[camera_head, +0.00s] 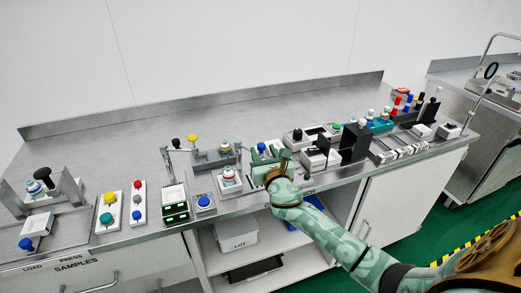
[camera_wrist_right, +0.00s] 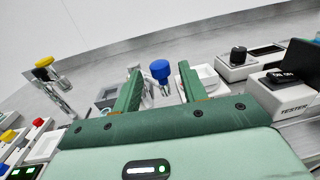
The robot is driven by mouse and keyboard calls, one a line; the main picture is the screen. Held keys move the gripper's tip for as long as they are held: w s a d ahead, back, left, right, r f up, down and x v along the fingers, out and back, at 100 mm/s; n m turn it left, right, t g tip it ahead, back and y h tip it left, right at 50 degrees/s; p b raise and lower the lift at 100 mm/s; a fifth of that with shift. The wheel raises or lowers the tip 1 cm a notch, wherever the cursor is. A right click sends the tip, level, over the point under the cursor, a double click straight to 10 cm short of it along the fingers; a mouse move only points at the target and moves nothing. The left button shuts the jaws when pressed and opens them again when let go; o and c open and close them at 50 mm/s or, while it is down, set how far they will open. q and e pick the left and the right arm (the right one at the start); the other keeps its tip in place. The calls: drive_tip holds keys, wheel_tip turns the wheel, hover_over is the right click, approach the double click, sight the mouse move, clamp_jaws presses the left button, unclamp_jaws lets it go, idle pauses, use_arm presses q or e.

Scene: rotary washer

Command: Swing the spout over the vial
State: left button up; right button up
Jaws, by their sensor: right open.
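My right gripper (camera_head: 269,160) reaches in from the lower right and is open at the bench's front middle. A blue round knob (camera_wrist_right: 160,69) on a pale stem stands between its fingers, apart from both, in the right wrist view. The knob also shows in the head view (camera_head: 261,147), partly behind the gripper. I cannot clearly make out the spout; the parts around the knob are partly hidden by the fingers. A small capped container (camera_head: 229,173) with red and teal bands stands on a white stand left of the gripper; I cannot tell whether it is the vial. My left gripper is out of view.
A post with a black knob (camera_head: 176,143) and a yellow knob (camera_head: 192,139) stand to the left. A black-knobbed box (camera_wrist_right: 238,58) and the tester (camera_wrist_right: 283,93) stand close on the right. The back of the bench (camera_head: 130,145) is clear.

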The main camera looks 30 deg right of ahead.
sight(262, 149)
drive_tip(key=shift+x, duration=1.65)
clamp_jaws()
drive_tip(key=shift+b, duration=0.3)
